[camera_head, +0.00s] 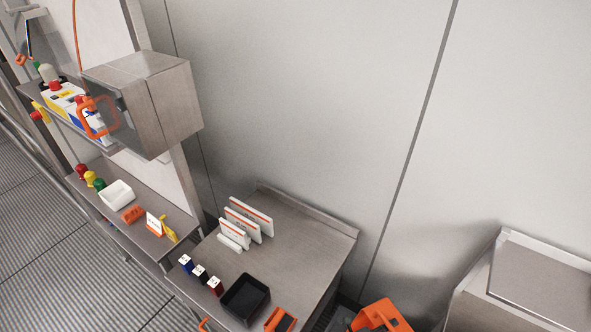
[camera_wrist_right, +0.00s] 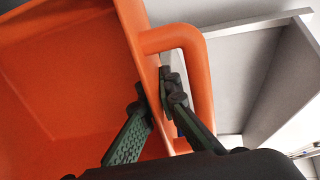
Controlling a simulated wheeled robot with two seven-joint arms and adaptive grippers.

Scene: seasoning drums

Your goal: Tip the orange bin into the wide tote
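The orange bin (camera_head: 388,314) shows only in part at the bottom edge of the head view. In the right wrist view the bin (camera_wrist_right: 60,90) fills the left side, with its open inside facing the camera and its loop handle (camera_wrist_right: 203,75) to the right. My right gripper (camera_wrist_right: 156,92) has one finger on each side of the bin's wall beside the handle, close together and apparently pinching it. A grey, open, walled box (camera_wrist_right: 245,75) lies beyond the handle; I cannot tell whether it is the wide tote. My left gripper is not in view.
A steel table (camera_head: 315,240) holds white panels (camera_head: 248,220), a black tray (camera_head: 245,297) and several small bottles. A steel unit with a raised rim (camera_head: 535,285) stands at the right. A shelf with a steel cabinet (camera_head: 170,105) is at the left.

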